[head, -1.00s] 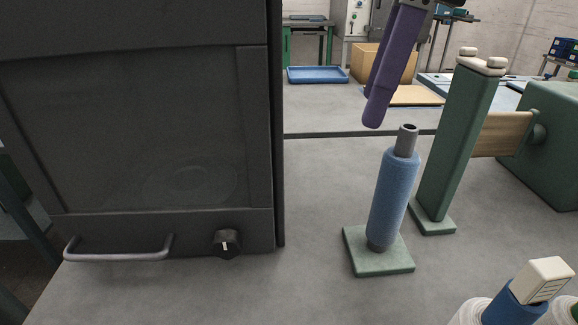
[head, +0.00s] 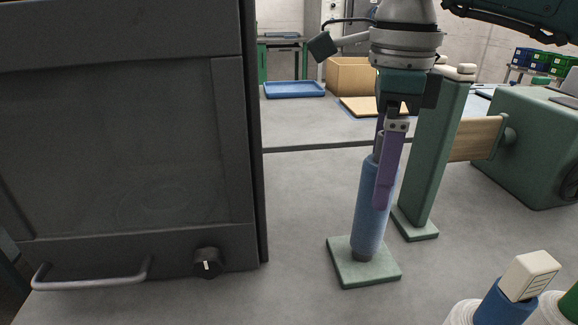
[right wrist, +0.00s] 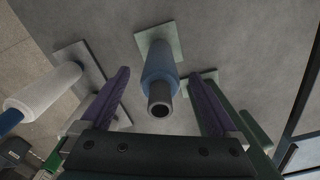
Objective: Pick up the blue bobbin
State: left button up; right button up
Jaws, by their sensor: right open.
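The blue bobbin (head: 368,215) stands upright on a square pale green base (head: 350,273) on the grey table in the head view. In the right wrist view the bobbin (right wrist: 160,68) shows with its grey tube end towards the camera, between the two purple fingers. My right gripper (head: 384,182) is open and points down over the bobbin's upper part, one finger in front of it in the head view. In the right wrist view the open fingers (right wrist: 160,88) stand apart on both sides, with gaps to the bobbin. My left gripper is out of view.
A green post (head: 432,150) stands close behind and right of the bobbin. A dark cabinet (head: 130,150) with a handle and knob fills the left. A white cone (head: 462,313) and a blue one with a cream block (head: 528,275) are at front right.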

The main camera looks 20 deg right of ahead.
jog(key=c, duration=1.3)
jog(key=shift+r, duration=0.15)
